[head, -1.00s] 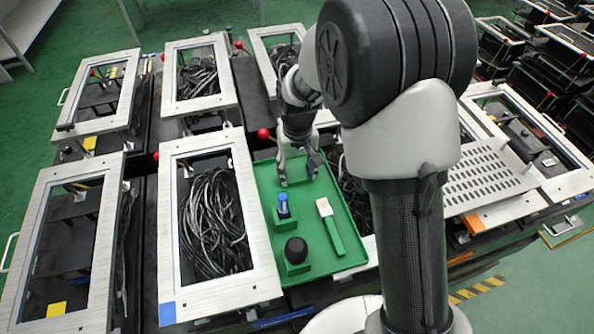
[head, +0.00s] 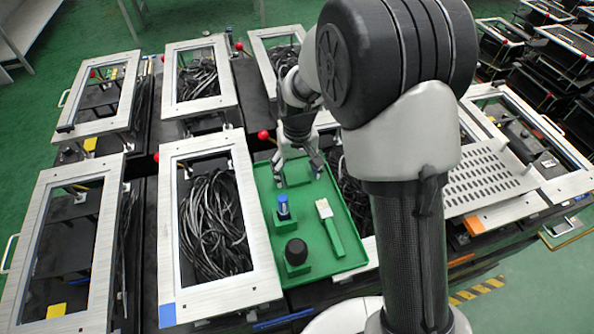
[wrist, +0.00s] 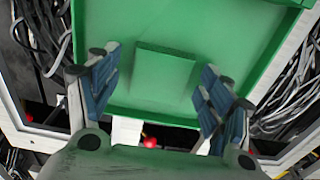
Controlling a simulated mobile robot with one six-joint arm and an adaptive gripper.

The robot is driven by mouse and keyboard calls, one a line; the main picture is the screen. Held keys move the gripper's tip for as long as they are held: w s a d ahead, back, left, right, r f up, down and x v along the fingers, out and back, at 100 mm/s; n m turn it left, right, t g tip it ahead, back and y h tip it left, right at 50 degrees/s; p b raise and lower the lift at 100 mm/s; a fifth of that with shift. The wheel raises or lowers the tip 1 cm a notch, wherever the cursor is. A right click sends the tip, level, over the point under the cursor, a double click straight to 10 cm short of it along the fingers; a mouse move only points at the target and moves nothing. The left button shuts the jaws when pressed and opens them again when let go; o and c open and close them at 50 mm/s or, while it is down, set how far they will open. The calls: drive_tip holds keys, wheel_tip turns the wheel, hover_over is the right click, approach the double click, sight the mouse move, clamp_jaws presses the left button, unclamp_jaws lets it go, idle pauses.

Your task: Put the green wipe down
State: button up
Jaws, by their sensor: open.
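The green wipe (wrist: 165,72) is a flat green square lying on the green tray (wrist: 235,25) in the wrist view. In the head view the wipe (head: 296,174) shows between my fingers, near the far end of the tray (head: 322,266). My gripper (head: 297,168) is open above that end, with one finger on each side of the wipe and apart from it. In the wrist view the blue-padded fingers of my gripper (wrist: 158,95) are spread wide and hold nothing.
The tray also holds a blue item (head: 283,207), a black-topped item (head: 296,252) and a green-handled brush (head: 330,228). Metal-framed fixtures with black cables (head: 213,222) stand beside it. A red knob (head: 263,135) is near the tray's far corner.

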sight(297, 176)
wheel_tip(297, 176, up, 12)
drive_tip(key=p, duration=0.3)
drive_tip(key=s+d+r+m+t, duration=0.15)
drive_tip(key=s+d+r, duration=0.45)
drive_tip(key=s+r, duration=0.6)
drive_tip(key=s+d+t, duration=0.3)
drive_tip(key=s+d, duration=0.1)
drive_tip(key=s, duration=0.9)
drive_tip(key=shift+s+r+m, duration=0.2)
drive_tip(key=shift+s+m, duration=0.05)
drive_tip(key=shift+m, duration=0.1)
drive_tip(key=shift+o, duration=0.6)
